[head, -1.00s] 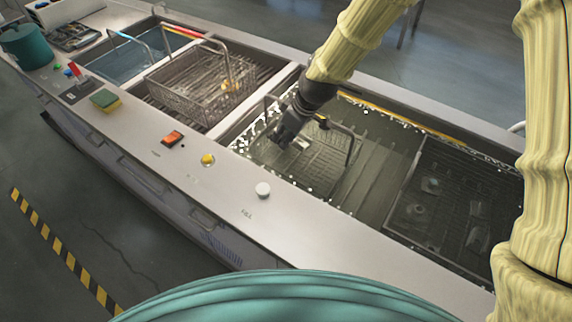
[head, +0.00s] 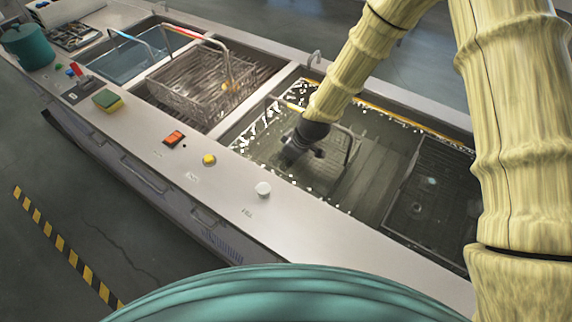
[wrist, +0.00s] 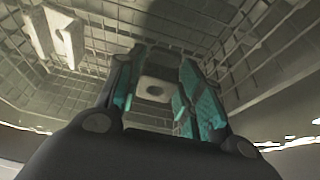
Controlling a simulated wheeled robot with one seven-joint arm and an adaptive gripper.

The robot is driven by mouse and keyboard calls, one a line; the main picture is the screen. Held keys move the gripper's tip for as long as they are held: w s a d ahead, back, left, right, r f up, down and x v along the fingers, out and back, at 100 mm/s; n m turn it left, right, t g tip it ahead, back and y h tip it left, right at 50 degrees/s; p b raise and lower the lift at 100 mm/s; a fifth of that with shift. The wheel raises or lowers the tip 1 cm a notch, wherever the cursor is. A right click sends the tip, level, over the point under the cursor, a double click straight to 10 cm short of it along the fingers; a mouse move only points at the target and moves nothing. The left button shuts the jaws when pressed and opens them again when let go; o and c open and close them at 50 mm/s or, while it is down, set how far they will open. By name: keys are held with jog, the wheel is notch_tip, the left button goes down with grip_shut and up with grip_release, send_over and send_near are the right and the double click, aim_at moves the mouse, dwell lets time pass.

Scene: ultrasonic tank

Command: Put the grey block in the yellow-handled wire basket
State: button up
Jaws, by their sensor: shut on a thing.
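My gripper (head: 297,157) reaches down into the liquid-filled tank, at the wire basket (head: 335,172) with the yellow grip (head: 291,104) on its handle. Wire mesh walls (wrist: 255,50) of the basket show around the fingers. In the head view my wrist hides the block. I cannot tell whether the block touches the basket floor.
A second wire basket (head: 190,92) with a red grip stands in the middle tank. A dark rack (head: 432,195) lies in the right of the same tank. The counter in front carries a sponge (head: 107,100), an orange switch (head: 174,137), a yellow button (head: 209,160) and a white knob (head: 263,188).

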jog(key=shift+f, duration=1.65)
jog(key=shift+f, duration=0.1)
jog(key=o, duration=1.2)
jog(key=shift+r+p, duration=0.2)
jog(key=shift+p, duration=0.15)
jog(key=b+v, duration=0.2)
jog(key=v, duration=0.9)
jog(key=shift+r, duration=0.4)
jog(key=shift+s+d, duration=0.1)
